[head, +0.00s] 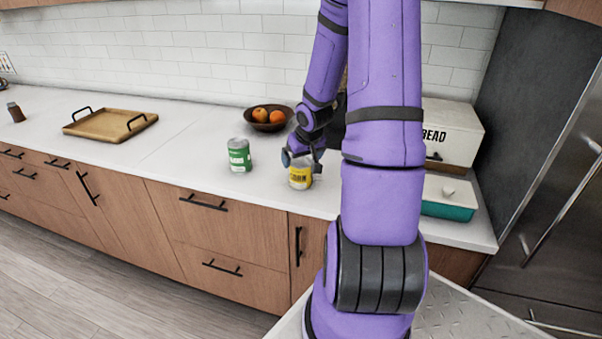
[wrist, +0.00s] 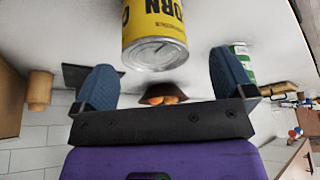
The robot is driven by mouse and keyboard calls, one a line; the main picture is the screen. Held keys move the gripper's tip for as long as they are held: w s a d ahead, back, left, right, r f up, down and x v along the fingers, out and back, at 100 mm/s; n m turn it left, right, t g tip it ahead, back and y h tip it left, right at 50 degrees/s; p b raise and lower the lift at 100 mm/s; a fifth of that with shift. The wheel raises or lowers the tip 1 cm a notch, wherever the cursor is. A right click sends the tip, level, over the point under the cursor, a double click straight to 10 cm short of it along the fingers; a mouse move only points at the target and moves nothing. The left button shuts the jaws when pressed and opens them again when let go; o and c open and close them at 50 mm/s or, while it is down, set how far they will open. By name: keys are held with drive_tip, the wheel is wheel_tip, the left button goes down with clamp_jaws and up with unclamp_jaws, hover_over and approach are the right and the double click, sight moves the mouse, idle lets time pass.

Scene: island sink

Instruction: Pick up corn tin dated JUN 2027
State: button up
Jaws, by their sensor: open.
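A yellow corn tin (head: 300,179) with a silver lid stands upright on the white counter near its front edge. My gripper (head: 303,156) is just above and behind it, partly covering its top in the head view. In the wrist view the yellow tin (wrist: 153,22) appears upside down, with part of "CORN" readable and its lid toward me. My gripper's blue fingers (wrist: 160,66) are apart, one on each side of the lid, with gaps on both sides. No date is readable on the tin.
A green-and-white tin (head: 239,155) stands to the left, also seen in the wrist view (wrist: 241,62). A bowl of oranges (head: 268,127) is behind. A wooden tray (head: 110,125) lies far left. A bread box (head: 455,136) and a teal dish (head: 447,209) are right.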

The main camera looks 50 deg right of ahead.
sight(301, 161)
drive_tip(key=shift+d+x, duration=0.2)
drive_tip(key=shift+x, duration=1.3)
drive_tip(key=shift+d+x, duration=0.2)
drive_tip(key=shift+x, duration=1.25)
drive_tip(key=shift+w+r, duration=0.1)
drive_tip(key=c, duration=1.1)
drive_tip(key=shift+r, duration=0.15)
